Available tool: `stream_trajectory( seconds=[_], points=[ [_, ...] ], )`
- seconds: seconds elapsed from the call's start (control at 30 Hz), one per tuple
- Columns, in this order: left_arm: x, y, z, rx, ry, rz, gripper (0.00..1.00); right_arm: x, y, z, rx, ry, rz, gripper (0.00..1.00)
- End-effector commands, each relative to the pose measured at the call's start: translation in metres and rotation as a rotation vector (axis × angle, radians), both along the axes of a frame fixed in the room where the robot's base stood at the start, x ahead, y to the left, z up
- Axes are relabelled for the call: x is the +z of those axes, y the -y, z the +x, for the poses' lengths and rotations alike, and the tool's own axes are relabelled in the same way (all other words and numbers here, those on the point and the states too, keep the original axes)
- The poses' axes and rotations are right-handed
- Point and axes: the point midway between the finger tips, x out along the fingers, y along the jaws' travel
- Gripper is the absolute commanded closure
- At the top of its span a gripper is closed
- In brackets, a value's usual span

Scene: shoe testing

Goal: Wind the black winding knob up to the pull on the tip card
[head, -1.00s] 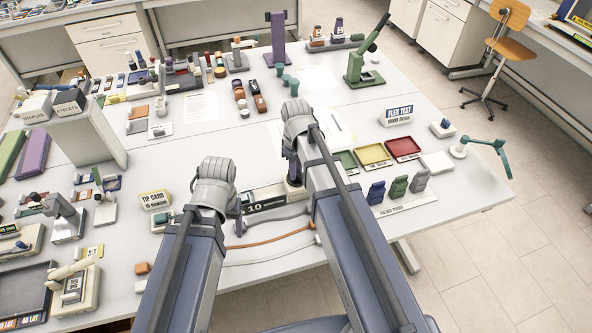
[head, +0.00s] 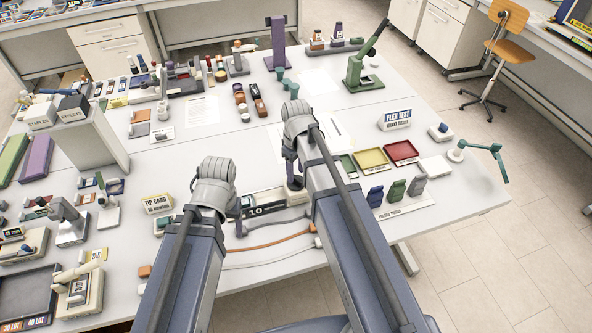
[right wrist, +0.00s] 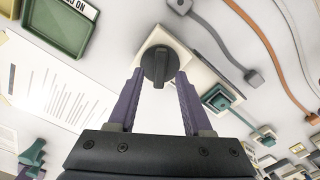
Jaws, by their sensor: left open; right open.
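The black winding knob (right wrist: 160,64) sits on a pale square base in the right wrist view, its grip bar roughly upright in the picture. My right gripper (right wrist: 159,78) is open, its two purple fingers on either side of the knob; contact is not clear. In the head view my right gripper (head: 291,168) is over the pale block (head: 296,193) at the right end of a black strip marked 10 (head: 255,210). The tip card (head: 157,202) stands to the left; its second line is too small to read surely. My left gripper (head: 239,220) is open, mostly hidden by its wrist.
Grey, orange and white cables (head: 268,239) lie near the table's front edge. Green, yellow (head: 370,159) and red trays and several small upright holders (head: 397,190) stand right of my right arm. A printed sheet (right wrist: 50,85) lies beside the knob's base.

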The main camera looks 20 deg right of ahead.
Motion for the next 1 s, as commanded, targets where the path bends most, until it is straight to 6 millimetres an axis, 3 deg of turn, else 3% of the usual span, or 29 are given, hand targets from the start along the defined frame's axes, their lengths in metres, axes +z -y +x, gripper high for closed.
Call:
stream_trajectory(
  seconds=[0.03,0.2,0.4,1.0],
  points=[
    [0.014,0.0,0.0,0.0,0.0,0.0,0.32,0.014,0.0,0.0,0.0,0.0,0.0,0.5],
    [0.037,0.0,0.0,0.004,0.0,-0.001,0.32,0.037,0.0,0.0,0.0,0.0,0.0,0.5],
    [0.055,0.0,0.0,0.009,0.0,-0.002,0.32,0.055,0.0,0.0,0.0,0.0,0.0,0.5],
    [0.053,0.0,0.0,0.01,0.0,-0.002,0.32,0.053,-0.001,-0.002,-0.001,-0.001,-0.001,0.5]
  ],
)
